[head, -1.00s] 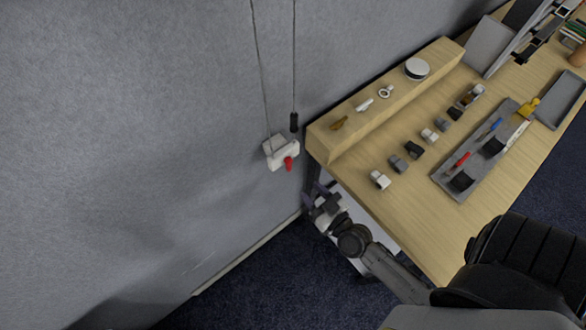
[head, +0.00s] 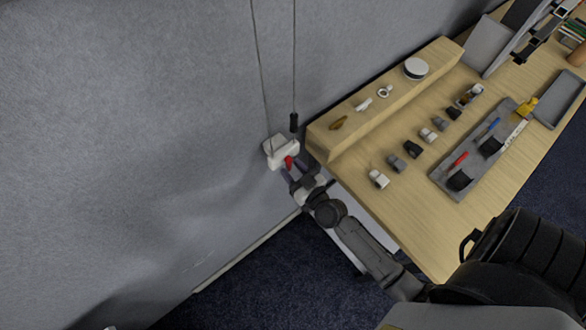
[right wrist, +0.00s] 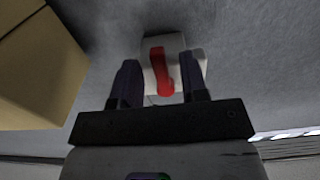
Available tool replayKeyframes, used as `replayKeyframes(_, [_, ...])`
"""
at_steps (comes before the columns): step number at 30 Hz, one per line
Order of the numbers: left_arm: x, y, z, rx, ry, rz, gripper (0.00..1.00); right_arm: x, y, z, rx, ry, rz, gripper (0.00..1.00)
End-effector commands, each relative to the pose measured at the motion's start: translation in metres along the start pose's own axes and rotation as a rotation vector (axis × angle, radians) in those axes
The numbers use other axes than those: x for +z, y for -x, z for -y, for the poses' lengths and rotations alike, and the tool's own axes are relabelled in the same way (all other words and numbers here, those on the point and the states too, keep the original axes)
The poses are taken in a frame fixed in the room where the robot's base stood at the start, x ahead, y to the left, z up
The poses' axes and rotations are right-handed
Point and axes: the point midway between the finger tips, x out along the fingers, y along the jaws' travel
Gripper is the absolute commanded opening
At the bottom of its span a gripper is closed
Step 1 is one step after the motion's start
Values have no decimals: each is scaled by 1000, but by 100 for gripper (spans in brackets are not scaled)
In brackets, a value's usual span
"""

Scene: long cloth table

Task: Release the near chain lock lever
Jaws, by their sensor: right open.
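The chain lock is a white block (head: 278,149) on the grey wall, left of the table's end, with cords running up from it. Its red lever (head: 288,162) shows at the block's lower right. In the right wrist view the red lever (right wrist: 161,71) hangs down the front of the white block (right wrist: 183,45). My right gripper (head: 291,174) is just below the lever. In the right wrist view its open fingers (right wrist: 161,88) stand on both sides of the lever's lower end; contact cannot be told. My left gripper is not in view.
The wooden table (head: 365,195) has a raised ledge (head: 390,98) along the wall, close right of my right gripper. Small blocks and a grey tray (head: 448,181) lie on it. The wall left of the lock is clear.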

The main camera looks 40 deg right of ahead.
Motion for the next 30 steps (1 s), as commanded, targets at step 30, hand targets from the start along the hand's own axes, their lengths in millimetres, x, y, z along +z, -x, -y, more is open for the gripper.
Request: replayKeyframes(30, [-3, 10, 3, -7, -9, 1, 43, -3, 0, 6, -1, -152, 0, 0])
